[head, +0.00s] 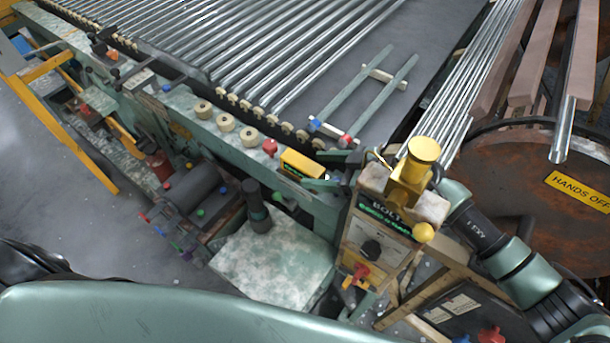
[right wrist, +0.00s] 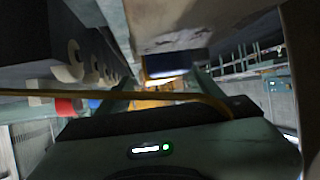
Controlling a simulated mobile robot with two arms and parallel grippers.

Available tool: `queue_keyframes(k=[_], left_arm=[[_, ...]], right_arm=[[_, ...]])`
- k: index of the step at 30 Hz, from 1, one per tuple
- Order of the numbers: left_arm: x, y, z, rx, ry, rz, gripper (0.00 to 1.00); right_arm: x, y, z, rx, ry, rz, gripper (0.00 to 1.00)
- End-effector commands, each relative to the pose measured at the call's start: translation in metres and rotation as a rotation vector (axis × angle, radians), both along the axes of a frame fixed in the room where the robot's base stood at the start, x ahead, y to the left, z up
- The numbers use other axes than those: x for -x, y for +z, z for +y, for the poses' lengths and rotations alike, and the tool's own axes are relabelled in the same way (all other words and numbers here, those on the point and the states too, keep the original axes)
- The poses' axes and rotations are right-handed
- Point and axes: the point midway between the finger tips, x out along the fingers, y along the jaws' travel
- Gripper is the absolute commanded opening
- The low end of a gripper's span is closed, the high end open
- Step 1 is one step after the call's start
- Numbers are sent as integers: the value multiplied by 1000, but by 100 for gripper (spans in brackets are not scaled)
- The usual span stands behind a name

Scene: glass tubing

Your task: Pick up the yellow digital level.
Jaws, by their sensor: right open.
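The yellow digital level (head: 302,163) is a small yellow block with a dark, green-marked front face. It rests on the edge of the green machine bench in the head view. My right gripper (head: 331,171) is at the level's right end, partly hidden behind the control box. Its jaws are open. In the right wrist view, the two fingers of my right gripper (right wrist: 163,92) stand apart, with a blurred yellow patch (right wrist: 150,103) between them that looks like the level. I cannot tell whether the fingers touch it. My left gripper is not in view.
A control box (head: 378,247) with a yellow fixture (head: 417,165) on top stands right beside my right forearm. A red knob (head: 269,147) and cream rollers (head: 226,122) line the bench edge left of the level. Glass tubes (head: 250,45) lie behind.

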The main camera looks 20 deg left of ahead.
Motion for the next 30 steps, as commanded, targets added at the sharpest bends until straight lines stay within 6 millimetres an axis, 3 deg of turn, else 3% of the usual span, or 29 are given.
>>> queue_keyframes(k=[1,3,13,14,21,30], left_arm=[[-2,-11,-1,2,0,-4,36],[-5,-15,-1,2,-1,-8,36],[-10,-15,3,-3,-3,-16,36],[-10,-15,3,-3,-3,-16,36],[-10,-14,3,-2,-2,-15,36],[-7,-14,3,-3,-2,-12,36]], right_arm=[[-1,-6,7,-4,1,-3,66],[-3,-6,13,-3,1,-5,66],[-4,-3,19,-4,0,-5,66],[-4,-3,18,-4,0,-5,63],[-4,-2,18,-4,0,-7,0],[-5,0,19,-7,0,-10,0]])
